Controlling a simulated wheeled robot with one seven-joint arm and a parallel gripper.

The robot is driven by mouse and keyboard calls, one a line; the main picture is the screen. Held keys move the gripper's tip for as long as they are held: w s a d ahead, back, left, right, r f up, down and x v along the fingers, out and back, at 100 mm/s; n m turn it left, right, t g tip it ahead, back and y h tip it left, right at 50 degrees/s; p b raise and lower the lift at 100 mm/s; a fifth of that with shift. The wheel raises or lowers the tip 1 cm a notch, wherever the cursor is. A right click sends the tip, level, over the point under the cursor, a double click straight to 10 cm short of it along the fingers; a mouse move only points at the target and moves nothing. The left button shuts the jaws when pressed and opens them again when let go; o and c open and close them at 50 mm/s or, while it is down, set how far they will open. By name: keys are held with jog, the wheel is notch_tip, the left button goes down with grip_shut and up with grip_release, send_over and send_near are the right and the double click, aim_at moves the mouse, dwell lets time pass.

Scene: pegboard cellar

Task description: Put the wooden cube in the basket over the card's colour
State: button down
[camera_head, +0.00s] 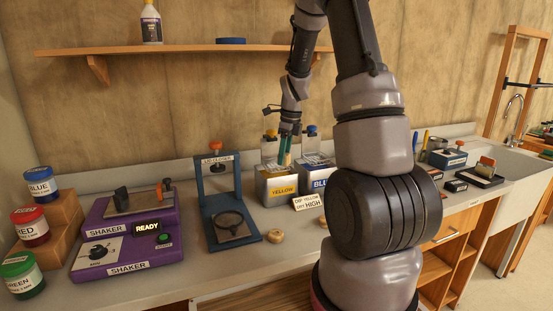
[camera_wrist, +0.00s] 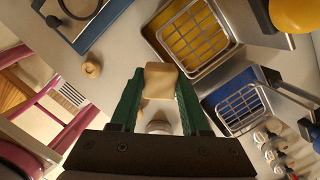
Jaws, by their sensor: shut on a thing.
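My gripper (camera_wrist: 160,78) is shut on the wooden cube (camera_wrist: 160,69), a pale block between its green fingertips in the wrist view. In the head view my gripper (camera_head: 285,150) hangs over the back of the counter, near the yellow tin (camera_head: 283,189); the cube is hard to make out there. A wire basket (camera_wrist: 200,38) sits over yellow in the wrist view, to the right of the cube and apart from it. A second wire basket (camera_wrist: 240,105) sits over blue, by the blue tin (camera_head: 320,184). The card (camera_head: 308,202) reads "DIP YELLOW" and "HIGH".
A blue stand with a round ring (camera_head: 230,222) is left of the tins. A small round wooden piece (camera_head: 276,236) lies in front. A purple shaker (camera_head: 125,245) reads "READY"; several colour jars (camera_head: 30,225) stand further left. A shelf (camera_head: 180,48) runs above.

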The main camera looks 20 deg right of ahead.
send_over(275, 166)
jog(key=shift+s+d, duration=0.1)
jog(key=shift+s, duration=0.1)
jog(key=shift+s+f, duration=0.1)
jog(key=shift+f, duration=1.65)
jog(key=shift+f, duration=0.15)
jog(key=shift+c, duration=1.9)
grip_release()
